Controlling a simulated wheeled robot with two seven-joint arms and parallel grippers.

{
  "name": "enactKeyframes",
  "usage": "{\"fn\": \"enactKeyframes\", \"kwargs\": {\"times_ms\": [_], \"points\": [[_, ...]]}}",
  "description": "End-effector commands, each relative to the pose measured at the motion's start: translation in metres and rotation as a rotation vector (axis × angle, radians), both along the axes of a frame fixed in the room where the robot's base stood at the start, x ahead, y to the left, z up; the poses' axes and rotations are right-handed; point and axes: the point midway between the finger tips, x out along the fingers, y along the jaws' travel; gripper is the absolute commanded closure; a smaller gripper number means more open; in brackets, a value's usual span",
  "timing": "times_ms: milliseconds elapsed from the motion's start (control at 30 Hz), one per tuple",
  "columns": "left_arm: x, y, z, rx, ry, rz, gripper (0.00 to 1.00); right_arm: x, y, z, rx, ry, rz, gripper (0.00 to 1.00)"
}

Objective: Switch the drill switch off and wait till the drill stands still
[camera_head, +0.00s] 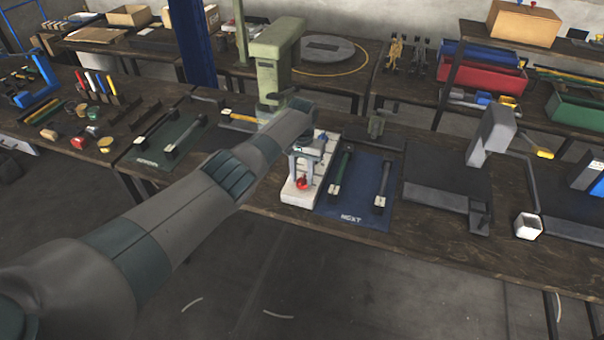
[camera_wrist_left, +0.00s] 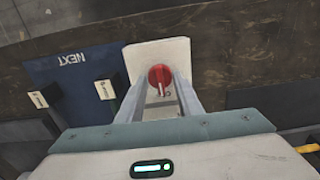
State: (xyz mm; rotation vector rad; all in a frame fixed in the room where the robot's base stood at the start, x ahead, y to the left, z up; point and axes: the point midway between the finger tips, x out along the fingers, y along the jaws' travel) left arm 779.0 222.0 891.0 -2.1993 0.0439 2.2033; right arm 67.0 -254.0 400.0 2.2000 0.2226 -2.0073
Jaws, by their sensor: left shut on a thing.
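The red round switch knob (camera_head: 302,184) sits on a white base (camera_head: 290,197) on the workbench. My left gripper (camera_head: 302,177) points down over it and is shut on the knob. In the left wrist view the red knob (camera_wrist_left: 159,74), with a pale pointer mark, lies between the fingertips (camera_wrist_left: 161,82), and the white base (camera_wrist_left: 140,52) shows behind. A pale green machine (camera_head: 273,60) that looks like the drill stands behind my left forearm. The forearm hides its lower part, so I cannot tell whether it turns. My right gripper is not in view.
A blue mat marked NEXT (camera_head: 345,207) with two dark bars lies just right of the white base. A green mat (camera_head: 150,150) with similar bars lies left.

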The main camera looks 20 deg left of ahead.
Motion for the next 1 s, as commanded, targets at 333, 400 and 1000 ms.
{"fn": "enactKeyframes", "kwargs": {"times_ms": [333,400,1000], "points": [[0.0023,0.0002,0.0026,0.000,-0.006,0.023,0.90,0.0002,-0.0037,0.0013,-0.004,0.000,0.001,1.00],[0.0023,0.0002,0.0026,0.000,-0.007,0.022,0.90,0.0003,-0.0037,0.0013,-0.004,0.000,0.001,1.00],[0.0011,0.0002,0.0037,0.000,-0.003,0.021,0.48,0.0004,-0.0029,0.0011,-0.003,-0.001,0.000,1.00]]}}
